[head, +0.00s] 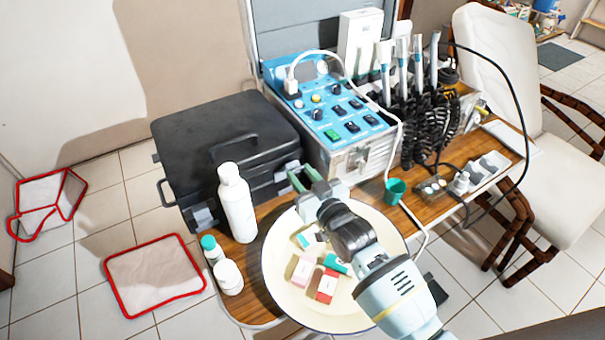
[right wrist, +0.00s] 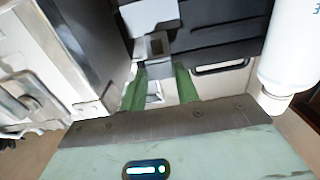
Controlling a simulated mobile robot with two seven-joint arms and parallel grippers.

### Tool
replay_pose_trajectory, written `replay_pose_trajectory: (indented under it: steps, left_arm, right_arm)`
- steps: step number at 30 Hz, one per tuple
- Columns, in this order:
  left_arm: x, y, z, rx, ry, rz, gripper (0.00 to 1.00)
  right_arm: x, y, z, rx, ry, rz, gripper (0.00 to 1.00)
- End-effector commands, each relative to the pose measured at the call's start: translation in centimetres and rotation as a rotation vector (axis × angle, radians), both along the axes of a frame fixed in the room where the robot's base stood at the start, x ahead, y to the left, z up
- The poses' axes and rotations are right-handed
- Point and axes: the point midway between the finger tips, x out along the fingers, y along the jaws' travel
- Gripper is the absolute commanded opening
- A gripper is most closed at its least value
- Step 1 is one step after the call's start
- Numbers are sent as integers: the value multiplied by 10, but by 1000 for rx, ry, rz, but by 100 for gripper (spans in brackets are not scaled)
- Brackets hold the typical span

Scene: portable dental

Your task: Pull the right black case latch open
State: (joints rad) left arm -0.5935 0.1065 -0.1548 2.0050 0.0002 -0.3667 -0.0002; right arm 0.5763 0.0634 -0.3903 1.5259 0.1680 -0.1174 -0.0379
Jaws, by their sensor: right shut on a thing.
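The black case (head: 215,130) sits closed on the table at the left of the blue unit, its handle on the lid. Its left latch (head: 203,216) is a grey tab on the front. The right latch is mostly hidden by my gripper in the head view. In the right wrist view the right latch (right wrist: 155,46) is a grey piece on the dark case front, its end between the green fingers. My right gripper (head: 302,178) reaches the case's front right corner and is shut on this latch; the fingers also show in the wrist view (right wrist: 160,90). My left gripper is not in view.
A white bottle (head: 237,205) stands close left of my right gripper. The blue dental unit (head: 325,110) in its metal case is close on the right. A round tray (head: 275,280) with small boxes lies below my arm. A green cup (head: 395,190) stands right.

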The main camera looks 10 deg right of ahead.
Motion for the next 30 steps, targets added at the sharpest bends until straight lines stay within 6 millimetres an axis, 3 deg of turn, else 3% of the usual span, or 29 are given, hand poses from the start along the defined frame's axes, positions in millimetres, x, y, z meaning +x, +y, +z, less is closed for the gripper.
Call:
replay_pose_trajectory:
  steps: [1,8,9,14,23,30]
  left_arm:
    - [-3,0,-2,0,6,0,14]
    - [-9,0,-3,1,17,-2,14]
    - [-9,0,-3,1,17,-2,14]
    - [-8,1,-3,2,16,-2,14]
    - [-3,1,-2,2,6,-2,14]
    - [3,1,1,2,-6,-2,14]
  right_arm:
    - [-3,-1,-14,-11,30,1,0]
    - [-3,0,-15,-10,30,1,0]
    - [-3,0,-15,-10,30,1,33]
    - [-2,0,-11,-8,25,1,53]
    - [-3,-1,-7,-5,16,0,53]
    - [-28,-11,-7,-6,17,0,53]
